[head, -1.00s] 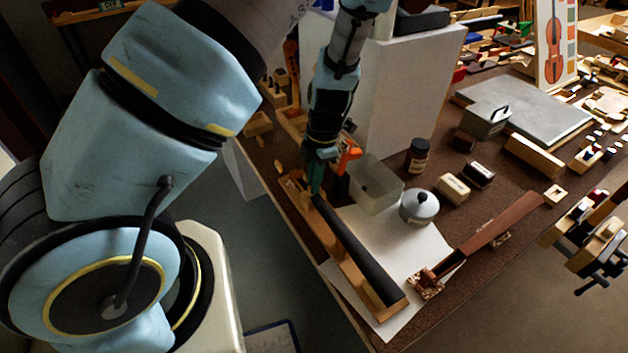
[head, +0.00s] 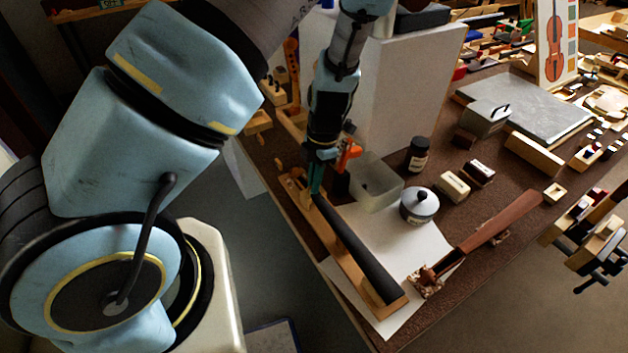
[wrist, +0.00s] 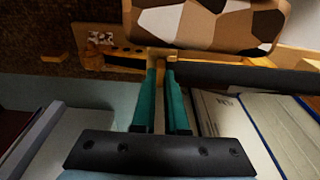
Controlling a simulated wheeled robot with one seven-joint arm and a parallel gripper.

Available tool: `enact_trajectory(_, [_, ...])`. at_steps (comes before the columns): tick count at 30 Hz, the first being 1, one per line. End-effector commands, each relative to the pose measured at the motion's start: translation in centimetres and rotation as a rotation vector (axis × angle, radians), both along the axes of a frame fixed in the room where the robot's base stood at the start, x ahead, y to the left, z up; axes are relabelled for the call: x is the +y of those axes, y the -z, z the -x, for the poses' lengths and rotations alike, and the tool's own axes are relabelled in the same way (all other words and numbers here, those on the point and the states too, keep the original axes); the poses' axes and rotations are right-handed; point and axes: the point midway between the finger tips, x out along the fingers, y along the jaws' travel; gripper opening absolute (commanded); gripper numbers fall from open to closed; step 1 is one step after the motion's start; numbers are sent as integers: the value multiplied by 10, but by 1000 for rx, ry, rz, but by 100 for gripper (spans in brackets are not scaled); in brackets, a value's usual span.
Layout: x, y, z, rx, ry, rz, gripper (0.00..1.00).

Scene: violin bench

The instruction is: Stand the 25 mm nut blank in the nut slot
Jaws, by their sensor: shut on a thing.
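The fingerboard (wrist: 245,78) begins just right of the fingertips. The nut slot is hidden behind the tips, and I cannot tell whether the blank touches its floor.
A translucent box (head: 374,184) and a lidded grey pot (head: 419,205) stand right of the gripper. A dark bottle (head: 418,155) is behind them. A tall white block (head: 410,95) rises at the back. A brown neck (head: 490,228) lies at right. White paper (head: 385,230) lies between.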

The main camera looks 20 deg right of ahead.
Motion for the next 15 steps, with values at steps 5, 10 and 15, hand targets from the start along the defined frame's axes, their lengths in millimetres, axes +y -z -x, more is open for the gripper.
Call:
enact_trajectory(5, [0, 0, 0, 0, 0, 0, 0])
enact_trajectory(10, [0, 0, 0, 0, 0, 0, 0])
enact_trajectory(15, [0, 0, 0, 0, 0, 0, 30])
